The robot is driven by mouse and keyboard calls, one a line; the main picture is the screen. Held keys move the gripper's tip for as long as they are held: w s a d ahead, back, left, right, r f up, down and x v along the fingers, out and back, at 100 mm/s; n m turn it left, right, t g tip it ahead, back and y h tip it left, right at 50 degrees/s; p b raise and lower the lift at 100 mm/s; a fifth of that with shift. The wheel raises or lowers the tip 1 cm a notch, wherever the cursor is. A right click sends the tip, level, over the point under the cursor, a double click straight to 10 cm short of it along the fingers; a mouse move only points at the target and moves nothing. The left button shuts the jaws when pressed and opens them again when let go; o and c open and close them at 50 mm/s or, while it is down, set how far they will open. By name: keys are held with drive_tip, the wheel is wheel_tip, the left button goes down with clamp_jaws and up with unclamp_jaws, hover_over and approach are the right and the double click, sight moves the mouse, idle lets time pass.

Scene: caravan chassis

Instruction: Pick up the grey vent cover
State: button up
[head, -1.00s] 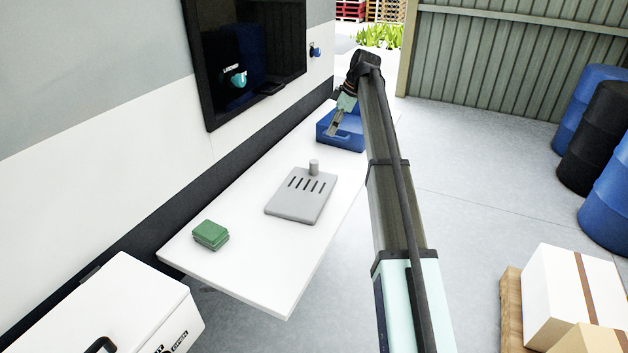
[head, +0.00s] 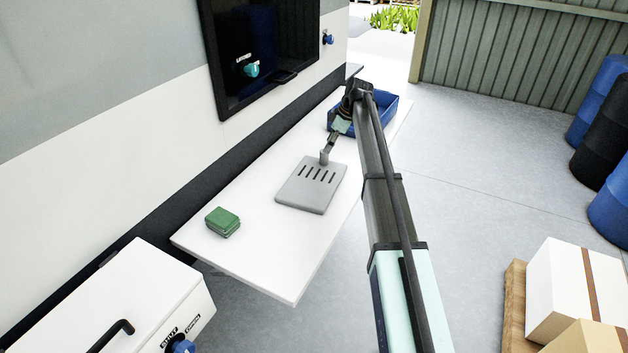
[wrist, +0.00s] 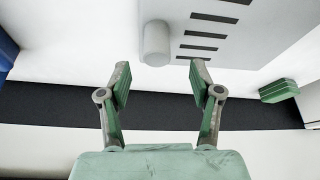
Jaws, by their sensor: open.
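The grey vent cover (head: 312,185) lies flat on the white shelf. It is a square plate with several dark slots and an upright round knob (head: 324,157) at its far edge. In the wrist view the cover (wrist: 235,30) fills the upper right, and its knob (wrist: 156,44) stands ahead of my fingertips, a little left of the middle between them. My gripper (wrist: 158,75) is open and empty, with its two green-padded fingers apart. In the head view my gripper (head: 329,150) is close to the knob; whether it touches the knob I cannot tell.
A green block (head: 222,221) sits nearer on the white shelf (head: 262,258). A blue bin (head: 375,115) stands at the shelf's far end, behind my gripper. The caravan wall (head: 110,120) with a dark-framed panel (head: 265,60) rises on the left. A white box (head: 150,295) is at lower left.

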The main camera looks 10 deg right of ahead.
drive_tip(key=shift+p+x, duration=1.05)
drive_tip(key=shift+x, duration=1.5)
drive_tip(key=shift+w, duration=0.15)
clamp_jaws()
